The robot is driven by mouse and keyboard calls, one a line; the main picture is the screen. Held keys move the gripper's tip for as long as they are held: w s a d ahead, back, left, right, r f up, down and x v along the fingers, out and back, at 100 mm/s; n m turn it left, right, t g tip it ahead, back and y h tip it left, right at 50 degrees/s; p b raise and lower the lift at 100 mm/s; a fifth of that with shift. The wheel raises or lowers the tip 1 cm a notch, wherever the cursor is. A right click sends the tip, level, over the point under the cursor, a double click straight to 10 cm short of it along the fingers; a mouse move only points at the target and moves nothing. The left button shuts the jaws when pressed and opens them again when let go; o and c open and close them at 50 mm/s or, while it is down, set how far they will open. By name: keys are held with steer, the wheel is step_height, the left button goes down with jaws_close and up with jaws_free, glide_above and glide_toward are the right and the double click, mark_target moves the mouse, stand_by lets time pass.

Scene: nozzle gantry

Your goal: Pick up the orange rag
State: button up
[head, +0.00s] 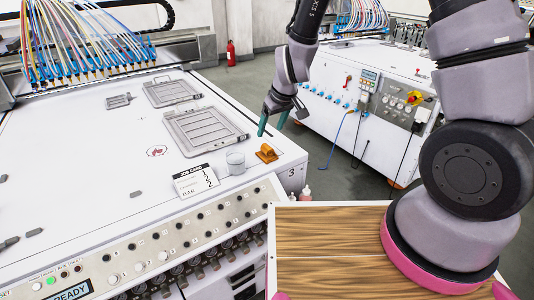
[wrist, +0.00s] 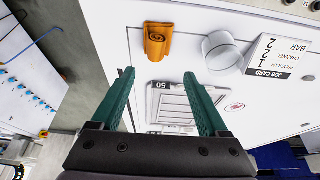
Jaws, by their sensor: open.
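The orange rag (head: 267,153) is a small rolled cloth lying on the white machine top near its right front corner, to the right of a clear cup. In the wrist view the orange rag (wrist: 158,42) lies beyond the fingertips, near the machine's edge. My gripper (head: 274,124) has teal fingers and hangs above and behind the rag in the head view, apart from it. In the wrist view my gripper (wrist: 158,74) is open, with nothing between its fingers.
A clear cup (head: 235,162) stands close beside the rag. A job card (head: 195,180) stands left of the cup. A metal tray (head: 205,132) lies behind on the machine top. Two small bottles (head: 305,192) are below the machine's corner. A second machine (head: 380,100) stands behind, across the floor.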

mark_target(267, 146)
steer(key=x, duration=0.4)
steer(key=shift+f, duration=0.4)
steer(key=shift+d+x, duration=0.2)
steer(key=shift+x, duration=1.15)
steer(key=shift+d+x, duration=0.2)
steer(key=shift+x, duration=1.2)
steer(key=shift+f, duration=0.1)
steer(key=c, duration=1.1)
step_height(267, 146, up, 10)
steer(key=shift+r, duration=0.1)
